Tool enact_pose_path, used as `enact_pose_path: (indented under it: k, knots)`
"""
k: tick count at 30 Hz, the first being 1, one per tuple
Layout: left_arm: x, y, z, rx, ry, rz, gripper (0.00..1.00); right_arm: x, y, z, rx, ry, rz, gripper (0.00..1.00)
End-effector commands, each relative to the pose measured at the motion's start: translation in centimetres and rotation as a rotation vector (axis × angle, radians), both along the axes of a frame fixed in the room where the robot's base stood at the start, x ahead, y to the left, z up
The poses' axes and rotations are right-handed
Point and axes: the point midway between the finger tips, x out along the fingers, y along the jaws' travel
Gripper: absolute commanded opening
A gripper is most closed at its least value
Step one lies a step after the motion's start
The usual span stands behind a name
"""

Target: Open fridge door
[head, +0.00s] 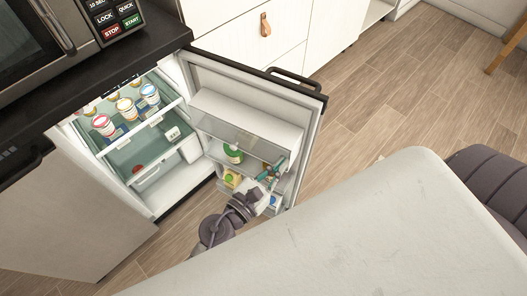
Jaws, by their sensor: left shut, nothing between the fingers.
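The fridge (165,190) under the black counter stands open, with its lit shelves showing. Its door (305,125) is swung wide out to the right, inner side towards me. A dark handle (294,77) shows at the door's top outer edge. My left gripper (271,171) is at the inner side of the door, in front of the lower door shelves. It is shut and holds nothing. Whether its fingers touch the door or a shelf cannot be told. My right gripper is not in view.
A pale table (370,225) fills the foreground, close to the door and my arm. Several cups (126,108) stand on the fridge shelf. A green bottle (233,153) and a yellow carton (232,178) sit in the door. Wooden floor (400,90) lies clear beyond the door.

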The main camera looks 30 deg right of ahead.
Motion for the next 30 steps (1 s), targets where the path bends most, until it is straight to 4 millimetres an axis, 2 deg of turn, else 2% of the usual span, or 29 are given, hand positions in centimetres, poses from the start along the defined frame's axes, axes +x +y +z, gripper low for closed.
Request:
enact_pose_path:
  k: [3,10,30]
  knots:
    - [0.3,-1.2,0.0,-0.001,0.0,-0.001,0.0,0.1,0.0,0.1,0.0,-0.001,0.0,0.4]
    - [0.6,-2.4,0.0,0.0,0.0,0.0,0.0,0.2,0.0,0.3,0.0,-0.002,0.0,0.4]
    - [0.8,-2.5,0.0,0.0,-0.001,0.0,0.0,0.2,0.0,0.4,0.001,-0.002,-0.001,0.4]
